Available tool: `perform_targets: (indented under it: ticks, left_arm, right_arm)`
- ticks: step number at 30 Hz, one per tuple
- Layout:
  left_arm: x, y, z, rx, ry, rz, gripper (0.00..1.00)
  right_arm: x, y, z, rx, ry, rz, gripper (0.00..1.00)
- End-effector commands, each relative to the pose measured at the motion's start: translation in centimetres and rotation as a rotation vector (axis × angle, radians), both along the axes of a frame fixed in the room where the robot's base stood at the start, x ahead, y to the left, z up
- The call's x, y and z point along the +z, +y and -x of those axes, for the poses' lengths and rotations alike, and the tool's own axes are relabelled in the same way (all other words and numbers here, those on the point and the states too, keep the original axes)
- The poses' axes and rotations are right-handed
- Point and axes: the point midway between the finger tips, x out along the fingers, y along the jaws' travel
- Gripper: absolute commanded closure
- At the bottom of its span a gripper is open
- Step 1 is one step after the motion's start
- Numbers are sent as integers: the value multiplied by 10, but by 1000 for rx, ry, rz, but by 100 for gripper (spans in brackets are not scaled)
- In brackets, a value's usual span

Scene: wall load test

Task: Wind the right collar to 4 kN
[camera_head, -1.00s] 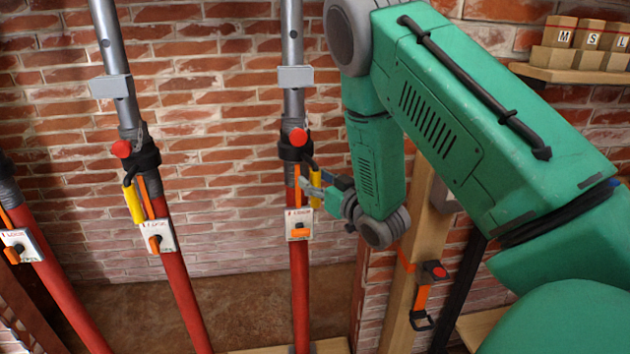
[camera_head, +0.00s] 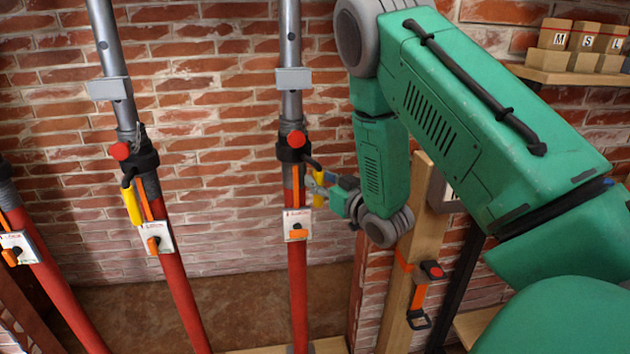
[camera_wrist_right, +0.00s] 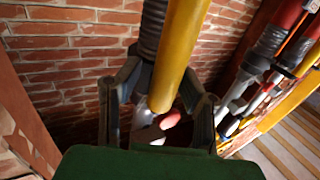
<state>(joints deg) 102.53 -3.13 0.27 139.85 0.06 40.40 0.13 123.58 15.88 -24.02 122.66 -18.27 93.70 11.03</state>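The right prop is a red tube with a grey upper tube, and its black collar (camera_head: 292,150) has a red knob on it. A yellow handle (camera_head: 318,188) hangs at the collar's right side. My right gripper (camera_head: 316,184) is at this handle. In the right wrist view the yellow handle (camera_wrist_right: 180,55) runs between the two spread fingers (camera_wrist_right: 158,90), with gaps visible beside it; contact cannot be told. A white plate with an orange lever (camera_head: 298,226) sits below the collar. Its reading is too small to tell. My left gripper is not in view.
A middle prop with its own yellow handle (camera_head: 132,203) and another prop (camera_head: 30,255) stand to the left. A wooden post (camera_head: 408,250) with an orange strap stands at the right. A shelf (camera_head: 570,76) holds lettered boxes. A brick wall lies behind.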

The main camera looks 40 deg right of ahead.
Motion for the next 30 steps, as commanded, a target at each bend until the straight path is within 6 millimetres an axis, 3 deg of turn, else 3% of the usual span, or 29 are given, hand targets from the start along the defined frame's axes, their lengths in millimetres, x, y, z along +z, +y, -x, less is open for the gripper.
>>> perform_targets:
  ticks: [9,13,24,30]
  left_arm:
    - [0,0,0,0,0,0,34]
    - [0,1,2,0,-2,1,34]
    - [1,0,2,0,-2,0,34]
    - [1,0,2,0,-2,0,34]
  right_arm:
    - [0,2,-1,4,1,-1,58]
    - [-1,3,8,3,3,0,58]
    - [-3,10,82,1,5,-5,58]
    - [-3,12,110,1,5,-4,58]
